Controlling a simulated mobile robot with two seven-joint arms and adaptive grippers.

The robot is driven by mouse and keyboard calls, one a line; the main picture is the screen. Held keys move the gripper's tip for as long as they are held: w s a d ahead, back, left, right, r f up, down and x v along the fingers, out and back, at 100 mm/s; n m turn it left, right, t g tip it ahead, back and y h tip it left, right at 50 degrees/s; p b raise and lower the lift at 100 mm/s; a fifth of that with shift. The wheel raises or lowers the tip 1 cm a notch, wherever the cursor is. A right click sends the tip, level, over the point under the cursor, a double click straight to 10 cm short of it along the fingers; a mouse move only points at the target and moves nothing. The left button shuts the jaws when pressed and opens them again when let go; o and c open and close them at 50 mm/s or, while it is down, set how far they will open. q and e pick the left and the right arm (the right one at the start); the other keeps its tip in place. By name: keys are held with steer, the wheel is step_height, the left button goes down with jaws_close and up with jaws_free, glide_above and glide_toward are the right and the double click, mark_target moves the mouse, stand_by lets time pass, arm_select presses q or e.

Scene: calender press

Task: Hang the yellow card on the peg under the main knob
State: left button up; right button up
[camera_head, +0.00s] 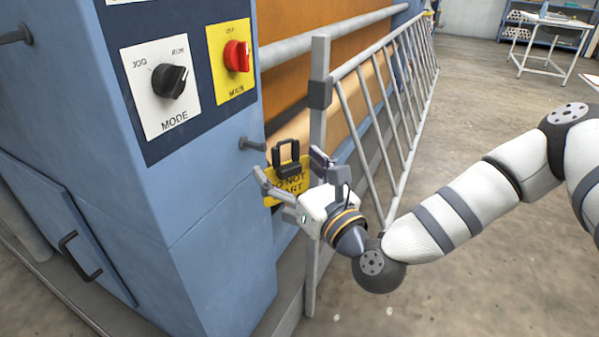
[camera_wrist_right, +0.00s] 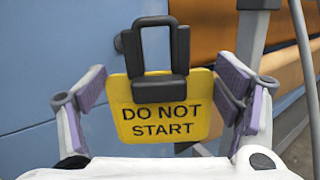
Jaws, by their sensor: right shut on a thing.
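The yellow card (camera_head: 291,187), lettered DO NOT START, has a black loop hanger (camera_head: 286,156) at its top. My right gripper (camera_head: 290,170) is shut on the card by its side edges. The right wrist view shows the card (camera_wrist_right: 163,107) upright between the fingers (camera_wrist_right: 160,88), with the loop (camera_wrist_right: 153,47) above. The grey peg (camera_head: 252,145) sticks out of the blue panel below the red main knob (camera_head: 237,55). In the head view the loop appears right of the peg's tip and slightly lower, apart from it. My left gripper is out of view.
The black mode knob (camera_head: 169,80) is left of the main knob. Another peg (camera_head: 16,35) is at the upper left. A grey post (camera_head: 318,130) and railing (camera_head: 385,90) stand close right of the card. A cabinet door (camera_head: 60,225) with a handle is lower left.

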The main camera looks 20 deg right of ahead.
mark_target(249, 154)
steer(key=shift+w+a+f+b, duration=0.15)
steer(key=shift+w+a+b, duration=0.25)
steer(key=shift+w+a, duration=0.55)
steer(key=shift+w+a+f+b, duration=0.1)
steer(key=shift+w+a+b, duration=0.25)
steer(key=shift+w+a, duration=0.55)
steer(key=shift+w+f+b, duration=0.25)
steer(key=shift+w+b, duration=0.1)
steer(key=shift+b, duration=0.15)
steer(key=shift+c, duration=0.7)
steer(key=shift+w+f, duration=0.1)
steer(key=shift+f, duration=0.1)
steer(key=shift+c, duration=1.3)
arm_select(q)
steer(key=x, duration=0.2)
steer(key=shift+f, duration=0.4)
arm_select(e)
steer(key=shift+a, duration=0.1)
steer(key=shift+f, duration=0.15)
steer(key=o, duration=1.1)
steer(key=shift+o, duration=1.1)
steer(key=shift+w+a, duration=0.1)
steer(key=shift+w, duration=0.15)
steer(key=shift+s, duration=0.1)
